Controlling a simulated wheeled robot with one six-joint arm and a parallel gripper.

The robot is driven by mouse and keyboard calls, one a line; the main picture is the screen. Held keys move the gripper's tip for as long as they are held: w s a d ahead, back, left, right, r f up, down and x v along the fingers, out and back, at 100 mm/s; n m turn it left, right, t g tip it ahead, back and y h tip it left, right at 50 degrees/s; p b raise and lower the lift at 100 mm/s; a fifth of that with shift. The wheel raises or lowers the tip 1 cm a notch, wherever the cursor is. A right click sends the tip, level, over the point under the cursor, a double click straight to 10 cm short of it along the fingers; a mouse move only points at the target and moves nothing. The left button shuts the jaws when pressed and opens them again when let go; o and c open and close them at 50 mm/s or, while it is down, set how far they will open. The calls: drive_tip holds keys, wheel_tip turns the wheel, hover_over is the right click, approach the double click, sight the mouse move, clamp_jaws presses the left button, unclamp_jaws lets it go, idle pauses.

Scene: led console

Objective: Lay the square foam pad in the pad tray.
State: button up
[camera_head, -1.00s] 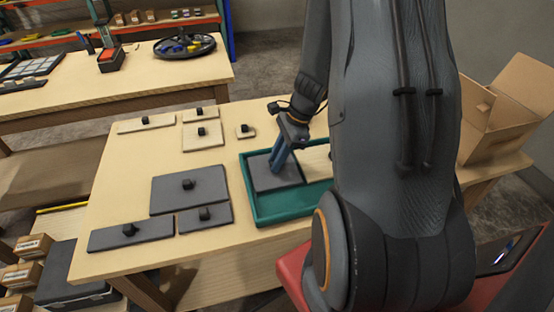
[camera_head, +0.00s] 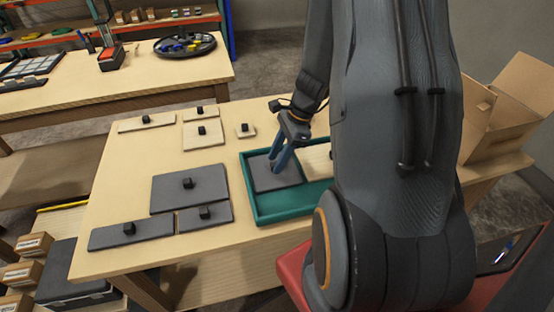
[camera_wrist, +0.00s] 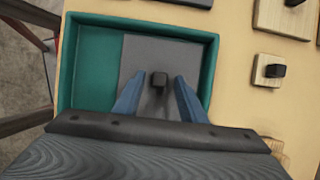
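The dark grey square foam pad (camera_head: 290,181) lies flat in the green pad tray (camera_head: 290,214), at the tray's left side in the head view. In the wrist view the pad (camera_wrist: 160,50) sits against one side of the tray (camera_wrist: 90,65), with bare green floor beside it. A black knob stands on the pad. My gripper (camera_head: 279,166) is low over the pad. In the wrist view my gripper (camera_wrist: 159,82) has its two blue fingers apart, one on each side of the knob, with gaps showing. Its lower parts are hidden.
A pale board (camera_head: 316,158) beside the pad appears inside the tray, partly hidden by my arm. Other knobbed grey boards (camera_head: 189,190) and pale boards (camera_head: 203,135) lie left of the tray. An open cardboard box (camera_head: 500,115) stands at right.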

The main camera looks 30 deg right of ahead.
drive_tip(key=b+v, duration=0.1)
drive_tip(key=v, duration=0.9)
drive_tip(key=s+a+r+n+h, duration=0.1)
drive_tip(key=s+a+n+h, duration=0.1)
drive_tip(key=a+n, duration=0.6)
drive_tip(key=s+a+r+n+h, duration=0.1)
drive_tip(key=s+a+n, duration=0.3)
drive_tip(key=a+n, duration=0.4)
drive_tip(key=n+h, duration=0.1)
drive_tip(key=n, duration=0.4)
drive_tip(key=shift+s+a+b, duration=0.3)
